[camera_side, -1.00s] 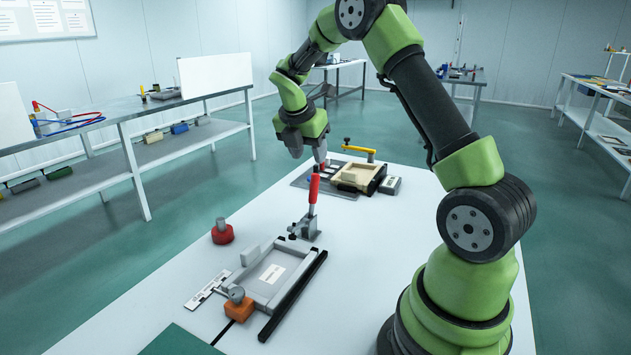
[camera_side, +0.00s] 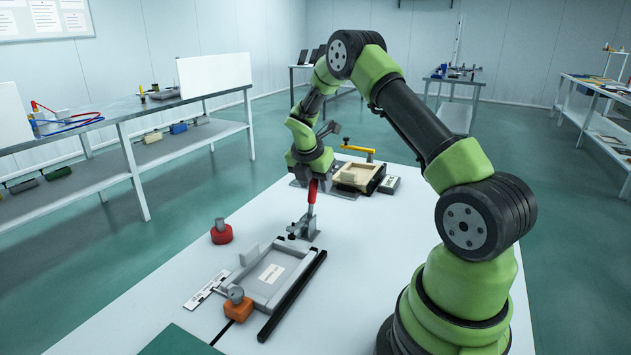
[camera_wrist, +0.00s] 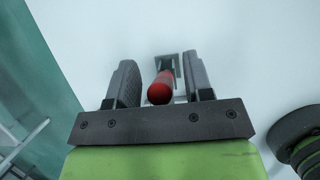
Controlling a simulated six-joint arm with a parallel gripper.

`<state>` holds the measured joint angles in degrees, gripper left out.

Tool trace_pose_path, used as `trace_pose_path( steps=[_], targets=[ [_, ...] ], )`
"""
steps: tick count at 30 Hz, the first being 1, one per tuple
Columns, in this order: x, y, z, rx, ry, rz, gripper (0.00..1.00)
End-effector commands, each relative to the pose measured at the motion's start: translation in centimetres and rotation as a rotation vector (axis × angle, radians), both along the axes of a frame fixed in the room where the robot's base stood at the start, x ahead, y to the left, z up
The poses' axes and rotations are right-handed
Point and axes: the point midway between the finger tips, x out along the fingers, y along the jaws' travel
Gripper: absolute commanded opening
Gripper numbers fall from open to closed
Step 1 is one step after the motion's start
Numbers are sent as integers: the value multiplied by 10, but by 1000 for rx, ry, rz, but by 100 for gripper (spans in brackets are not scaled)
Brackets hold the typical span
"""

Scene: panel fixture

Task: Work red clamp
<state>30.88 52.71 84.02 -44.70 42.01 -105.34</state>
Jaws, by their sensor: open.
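The red clamp has an upright red handle (camera_side: 312,192) on a grey metal base (camera_side: 304,228), standing at the far end of a grey panel fixture (camera_side: 270,275). My gripper (camera_side: 311,184) is above the clamp, around or just over the top of the handle. In the wrist view the handle's red tip (camera_wrist: 160,90) lies between the two open fingers of my gripper (camera_wrist: 160,85), with a gap visible on the left side. The clamp's base shows beyond the tip. In the side view the fingertips partly hide the handle's top.
A red knob (camera_side: 221,232) stands left of the clamp, and an orange block (camera_side: 238,307) sits at the fixture's near corner. A tan tray fixture with a yellow handle (camera_side: 358,149) is behind. The white table (camera_side: 375,225) is clear to the right.

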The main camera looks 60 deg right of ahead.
Motion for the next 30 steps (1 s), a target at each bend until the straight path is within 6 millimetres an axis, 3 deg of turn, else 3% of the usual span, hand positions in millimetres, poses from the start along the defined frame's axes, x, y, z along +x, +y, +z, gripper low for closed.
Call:
trace_pose_path(
  steps=[2,6,8,16,30],
  targets=[
    [0,0,0,0,0,0,42],
    [0,0,0,0,0,0,10],
    [0,0,0,0,0,0,0],
    [0,3,1,-27,6,0,0],
    [-1,23,4,-255,8,1,0]
  ],
)
